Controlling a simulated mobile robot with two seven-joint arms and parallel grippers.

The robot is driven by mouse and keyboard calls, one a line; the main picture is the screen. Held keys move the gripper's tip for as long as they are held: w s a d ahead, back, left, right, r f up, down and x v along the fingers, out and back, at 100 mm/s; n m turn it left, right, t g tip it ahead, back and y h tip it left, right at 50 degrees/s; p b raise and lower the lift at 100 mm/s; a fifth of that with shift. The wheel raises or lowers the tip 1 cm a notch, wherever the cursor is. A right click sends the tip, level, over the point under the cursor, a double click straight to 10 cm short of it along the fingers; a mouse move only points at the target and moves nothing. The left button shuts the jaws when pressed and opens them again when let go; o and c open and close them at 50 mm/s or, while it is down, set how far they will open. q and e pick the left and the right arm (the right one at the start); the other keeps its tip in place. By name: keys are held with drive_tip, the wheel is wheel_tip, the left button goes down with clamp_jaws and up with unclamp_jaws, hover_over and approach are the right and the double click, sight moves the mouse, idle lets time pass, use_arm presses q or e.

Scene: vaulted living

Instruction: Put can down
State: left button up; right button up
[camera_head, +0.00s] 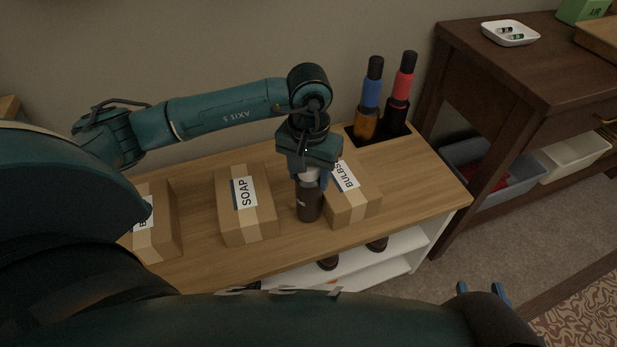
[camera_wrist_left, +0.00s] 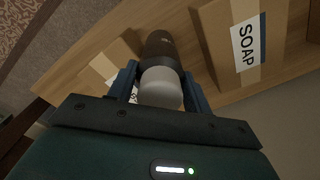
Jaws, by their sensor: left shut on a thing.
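The can (camera_head: 309,207) is dark brown with a pale top and stands upright between the soap box and the bulbs box. My left gripper (camera_head: 310,178) comes down from above and is shut on it near its top. In the left wrist view the can (camera_wrist_left: 160,50) lies between the blue fingers of my left gripper (camera_wrist_left: 160,92). Its base is at or very near the wooden top (camera_head: 200,276); I cannot tell whether it touches. My right gripper (camera_head: 482,290) shows at the lower right, its blue fingertips apart and nothing seen between them.
The soap box (camera_head: 245,215) is left of the can, and the bulbs box (camera_head: 352,200) is close on its right. Two bottles, blue-banded (camera_head: 369,100) and red-banded (camera_head: 398,100), stand in a recess at the back right. A dark side table (camera_head: 540,75) stands further right.

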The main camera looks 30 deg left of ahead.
use_arm(q)
drive_tip(key=shift+f, duration=0.7)
drive_tip(key=shift+f+b, duration=0.25)
drive_tip(key=shift+b, duration=0.05)
drive_tip(key=o, duration=1.4)
drive_tip(key=shift+r, duration=0.1)
